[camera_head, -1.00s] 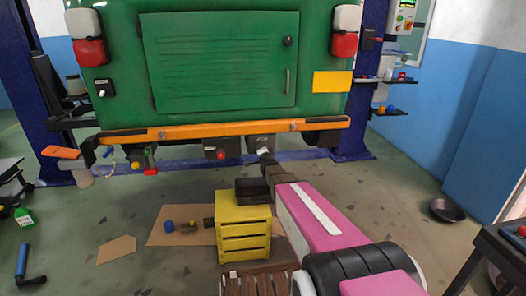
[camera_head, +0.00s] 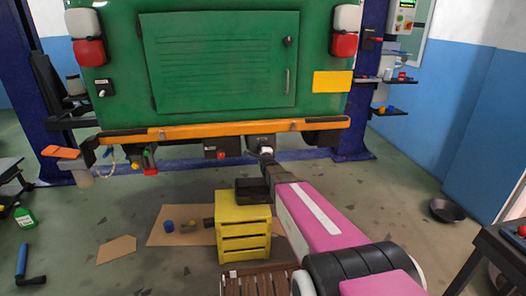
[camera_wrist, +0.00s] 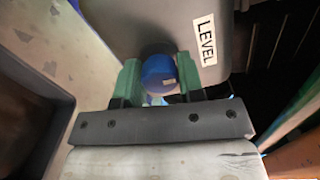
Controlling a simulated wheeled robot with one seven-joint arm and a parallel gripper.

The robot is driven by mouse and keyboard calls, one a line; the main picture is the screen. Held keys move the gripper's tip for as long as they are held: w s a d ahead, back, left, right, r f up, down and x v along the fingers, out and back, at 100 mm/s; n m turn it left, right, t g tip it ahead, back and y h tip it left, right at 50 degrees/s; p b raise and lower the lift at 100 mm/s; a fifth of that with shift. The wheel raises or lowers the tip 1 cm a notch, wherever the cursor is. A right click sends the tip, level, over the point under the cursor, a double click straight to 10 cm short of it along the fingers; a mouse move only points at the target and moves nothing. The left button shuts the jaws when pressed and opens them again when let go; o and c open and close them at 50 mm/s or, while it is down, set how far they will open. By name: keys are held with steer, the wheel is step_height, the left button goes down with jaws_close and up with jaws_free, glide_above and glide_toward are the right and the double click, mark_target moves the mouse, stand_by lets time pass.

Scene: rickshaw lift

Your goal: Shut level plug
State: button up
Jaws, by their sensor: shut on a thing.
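The blue plug (camera_wrist: 158,74) sits between the two green fingers of my gripper (camera_wrist: 159,82) in the wrist view. It is at the underside of a dark grey housing with a white LEVEL label (camera_wrist: 204,40). My gripper is shut on the plug. How far the plug is seated in the housing is hidden. In the head view the dark housing (camera_head: 261,140) hangs under the orange bumper, and the end of my arm meets it from below. The plug and fingers are too small to make out there.
A second dark box with a red spot (camera_head: 221,149) hangs to the left under the orange bumper (camera_head: 200,131). A yellow crate (camera_head: 243,226) with a black tray (camera_head: 252,190) stands below. A dark pan (camera_head: 446,210) lies on the floor at right.

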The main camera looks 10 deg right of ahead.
stand_by(0.4)
steer(key=o, duration=0.9)
steer(key=shift+s, duration=0.1)
steer(key=s, duration=1)
steer(key=shift+s, duration=0.35)
steer(key=shift+f, duration=0.1)
